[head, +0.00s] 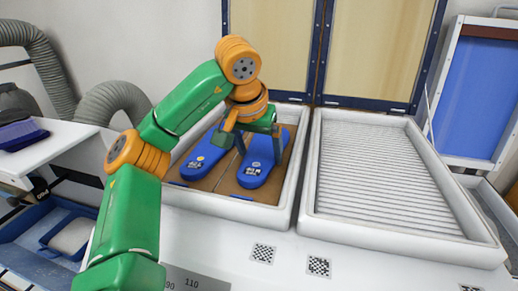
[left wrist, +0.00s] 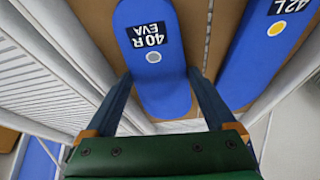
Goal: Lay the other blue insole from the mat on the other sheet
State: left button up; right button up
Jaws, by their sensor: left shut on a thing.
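A blue insole (head: 262,165), marked 40 R EVA with a pale dot, is at the right side of the left tray. It also shows in the left wrist view (left wrist: 165,90). My left gripper (head: 258,144) is shut on it, one finger along each side. It is over the right brown sheet (head: 287,165); I cannot tell whether it touches it. The second blue insole (head: 205,155), marked 42 L with a yellow dot (left wrist: 280,27), lies on the left brown sheet. A seam parts the sheets. My right gripper is out of view.
The white-rimmed left tray (head: 287,200) holds both sheets. A white tray with a ribbed bed (head: 385,175) stands to its right, empty. Tall panels (head: 375,45) rise behind. A white side table (head: 55,145) and grey hoses (head: 115,100) are at the left.

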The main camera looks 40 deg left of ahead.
pick_arm(q)
jog(key=shift+f, duration=0.15)
jog(key=o, duration=1)
jog(key=p+v, duration=0.4)
jog(key=v, duration=0.3)
jog(key=shift+w, duration=0.1)
jog(key=shift+s, duration=0.25)
jog(key=shift+w, duration=0.15)
